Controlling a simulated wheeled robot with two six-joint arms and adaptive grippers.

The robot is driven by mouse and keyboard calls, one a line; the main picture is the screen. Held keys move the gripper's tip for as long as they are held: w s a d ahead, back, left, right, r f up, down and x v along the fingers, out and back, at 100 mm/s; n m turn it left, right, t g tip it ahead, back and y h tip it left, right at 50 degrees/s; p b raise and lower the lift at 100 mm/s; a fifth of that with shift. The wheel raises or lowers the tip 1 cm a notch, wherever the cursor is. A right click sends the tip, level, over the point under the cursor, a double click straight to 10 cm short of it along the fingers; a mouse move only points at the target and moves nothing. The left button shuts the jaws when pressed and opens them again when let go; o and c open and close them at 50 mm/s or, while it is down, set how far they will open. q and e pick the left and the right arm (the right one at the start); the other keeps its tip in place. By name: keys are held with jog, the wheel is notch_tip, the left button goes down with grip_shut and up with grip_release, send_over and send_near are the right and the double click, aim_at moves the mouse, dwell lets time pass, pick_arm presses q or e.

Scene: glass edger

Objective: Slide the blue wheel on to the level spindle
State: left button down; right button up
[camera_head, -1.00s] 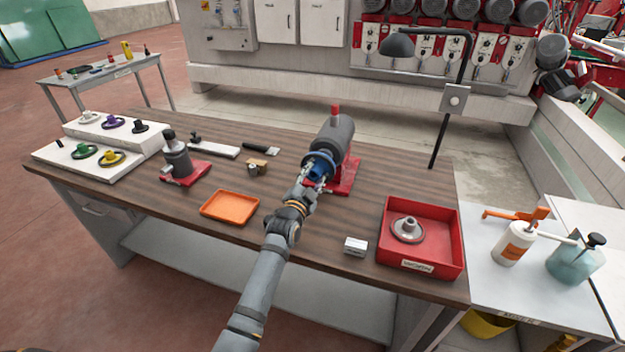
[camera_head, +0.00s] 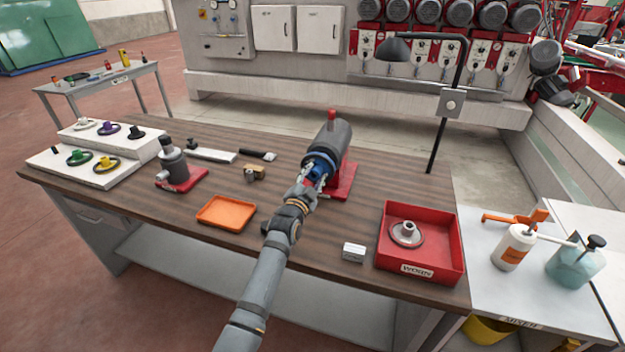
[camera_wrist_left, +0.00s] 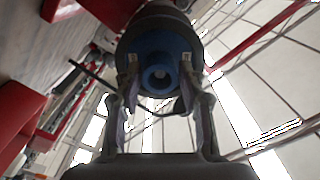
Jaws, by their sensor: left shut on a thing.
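The blue wheel (camera_head: 318,168) is at the front end of the grey motor-like spindle unit (camera_head: 331,139), which lies level on a red base (camera_head: 344,183). My left gripper (camera_head: 314,177) is shut on the wheel's hub, coming from the front. In the left wrist view the blue wheel (camera_wrist_left: 158,66) faces me with its round hub between the two fingertips (camera_wrist_left: 158,72). The dark spindle housing (camera_wrist_left: 157,20) is right behind the wheel and looks roughly in line with it. The spindle shaft is hidden, so I cannot tell how far the wheel is on. My right gripper is not in view.
A red bin (camera_head: 440,213) with a worn grey wheel stands at the right. An orange tray (camera_head: 226,213), a small pale block (camera_head: 353,252) and an upright spindle on a red base (camera_head: 181,181) are on the table. White steps (camera_head: 100,150) hold coloured wheels at the left.

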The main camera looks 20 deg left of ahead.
aim_at(315, 173)
pick_arm(q)
jog(key=shift+w+b, duration=0.95)
jog(key=shift+w, duration=0.6)
jog(key=c, duration=0.7)
grip_release()
jog(key=shift+d, duration=0.1)
jog(key=shift+s+f, duration=0.1)
jog(key=shift+s, duration=0.05)
jog(key=s, duration=1.1)
jog(key=shift+s+a, duration=0.2)
jog(key=shift+s, duration=0.2)
